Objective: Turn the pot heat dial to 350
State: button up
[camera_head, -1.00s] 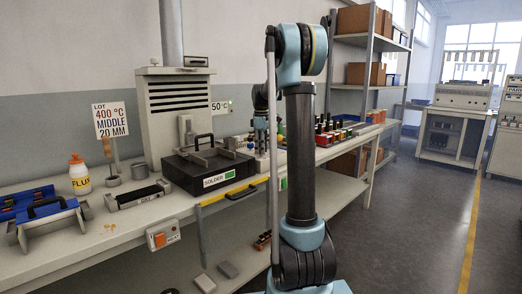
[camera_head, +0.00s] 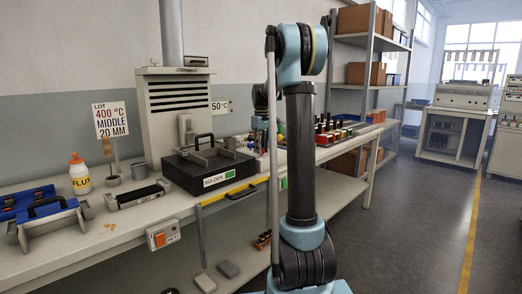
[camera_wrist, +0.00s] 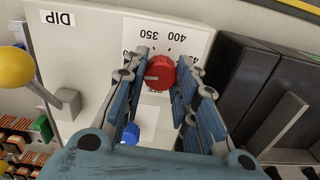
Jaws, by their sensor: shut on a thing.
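The red heat dial (camera_wrist: 160,73) sits on a pale panel in the wrist view, beside a white scale card (camera_wrist: 190,32) with upside-down numbers that include 350 and 400. My gripper (camera_wrist: 164,65) has one finger on each side of the dial and is shut on it. A small pale mark shows on the dial's face, but I cannot tell which number it points to.
In the wrist view, a blue knob (camera_wrist: 131,134) is close below the dial, a grey lever with a yellow ball (camera_wrist: 15,67) is at left, and a dark box (camera_wrist: 245,80) is at right. In the head view, the black solder pot (camera_head: 208,170) stands on the bench.

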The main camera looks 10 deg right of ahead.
jog(key=m, duration=0.6)
jog(key=shift+w+r+m, duration=0.1)
jog(key=shift+w+m, duration=0.1)
jog(key=shift+m, duration=0.1)
jog(key=m, duration=0.6)
jog(key=shift+m, duration=0.3)
jog(key=o, duration=1.1)
jog(key=shift+s, duration=0.1)
notch_tip(320, 180, up, 12)
jog(key=shift+f, duration=0.1)
